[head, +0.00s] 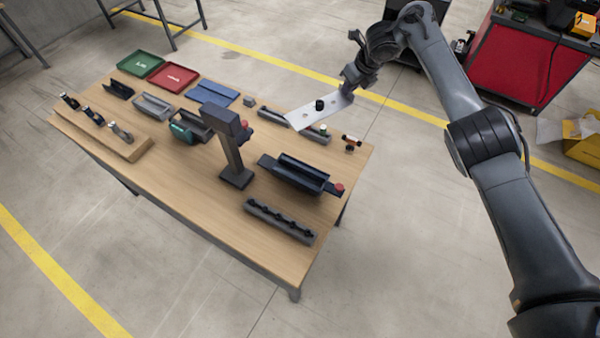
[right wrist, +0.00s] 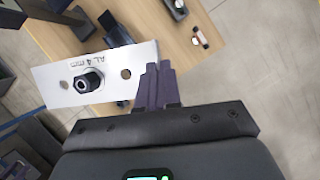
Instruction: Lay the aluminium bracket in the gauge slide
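The aluminium bracket (head: 312,115) is a flat silver plate with a black post and holes. It reads "AL 4 mm" in the right wrist view (right wrist: 112,66). My right gripper (head: 347,96) is shut on one end of it, also in the right wrist view (right wrist: 158,84). The bracket is held above the table's far right part, apart from the fixtures. A dark channel-shaped fixture with a red knob (head: 302,174), seemingly the gauge slide, lies on the right half of the table; its channel looks empty. My left gripper is not in view.
A dark upright stand with a red button (head: 230,150) rises mid-table. A grey notched rail (head: 280,220) lies in front. A long grey bar (head: 310,132) lies under the bracket, near a small orange-black piece (head: 351,143). Green (head: 140,64) and red trays (head: 174,76) lie back left.

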